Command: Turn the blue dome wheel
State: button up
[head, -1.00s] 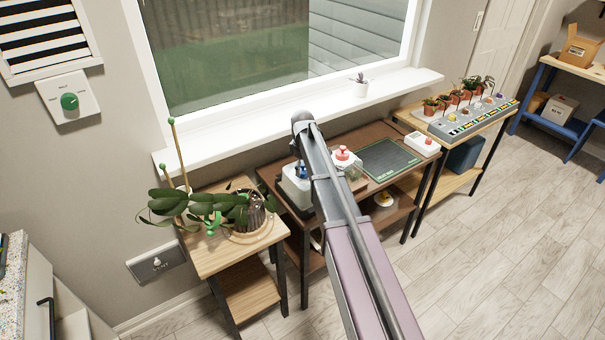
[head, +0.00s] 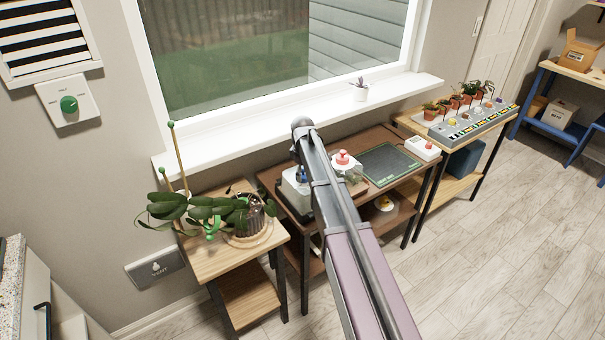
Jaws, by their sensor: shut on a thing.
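The blue dome wheel (head: 303,174) sits on top of a clear-and-white dome (head: 292,190) at the left end of the brown table. Only a small part of the wheel shows beside my arm. My arm crosses the middle of the head view and hides much of this spot. My gripper (head: 298,160) shows only as a dark sliver at the wheel, partly behind my arm. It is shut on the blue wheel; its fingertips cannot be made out. A second dome with a red wheel (head: 342,158) stands just right of my arm.
A wooden stand (head: 215,262) with a leafy orchid (head: 205,210) is close on the left. A dark green mat (head: 389,163) and a white box with a red button (head: 423,148) lie to the right. The windowsill (head: 270,127) runs behind. The floor at right is clear.

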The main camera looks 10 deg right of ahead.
jog(key=shift+m, duration=0.4)
jog(key=m, duration=0.9)
jog(key=shift+d, duration=0.1)
jog(key=m, duration=1)
dwell(0.4)
jog(key=o, duration=1)
